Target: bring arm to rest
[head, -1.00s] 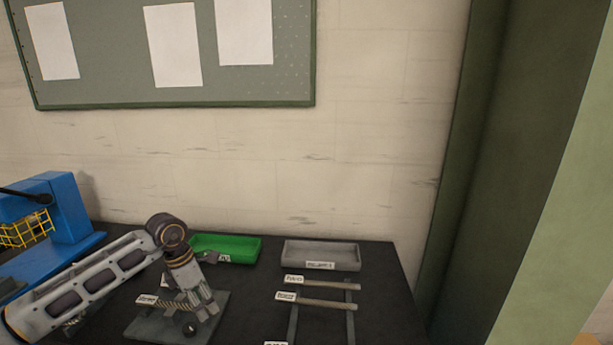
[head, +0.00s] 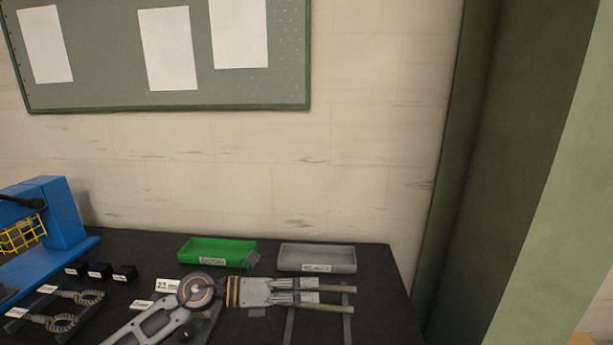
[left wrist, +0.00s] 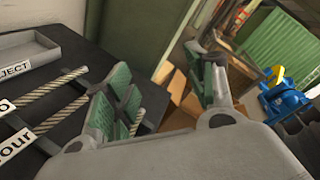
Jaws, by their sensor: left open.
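My left gripper (head: 306,291) reaches in from the left over the right part of the black table and points right. It overlaps the near ends of two pale twisted rods (head: 337,308) on a dark rack (head: 289,326); the head view does not settle its height. In the left wrist view my left gripper (left wrist: 165,72) has its two green-padded fingers wide apart, with nothing between them. The rods (left wrist: 60,86) show there to the left of and behind the near finger. My right gripper is not in view.
A green tray (head: 190,258) and a grey tray (head: 317,263) labelled reject stand at the back. Rope-like loops (head: 62,322), small black blocks (head: 99,271) and a blue machine (head: 62,212) are at left. A wall is behind; a green column (head: 490,170) stands right.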

